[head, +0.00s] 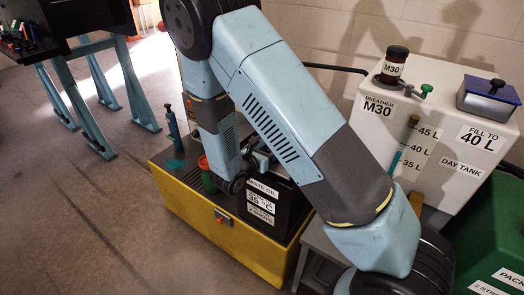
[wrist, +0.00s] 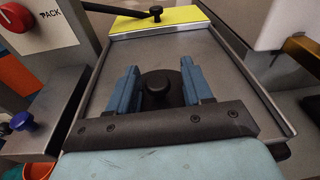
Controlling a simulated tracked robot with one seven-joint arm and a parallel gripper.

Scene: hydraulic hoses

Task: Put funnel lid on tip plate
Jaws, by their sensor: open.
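A black round lid with a raised knob (wrist: 157,88), which looks like the funnel lid, lies on a flat grey plate with a raised rim (wrist: 232,72) in the wrist view. I cannot tell for sure that this plate is the tip plate. My gripper (wrist: 160,70) is open, with one blue finger on each side of the lid. Any contact between fingers and lid is unclear. The gripper's crossbar covers the near part of the plate. In the head view my arm hides the lid, and the fingers cannot be made out.
A yellow strip (wrist: 158,20) with a black lever lies at the plate's far end. A red knob (wrist: 14,17), a blue knob (wrist: 22,122) and a red cup (wrist: 40,172) are at the left. The white day tank (head: 440,140) stands right of my arm.

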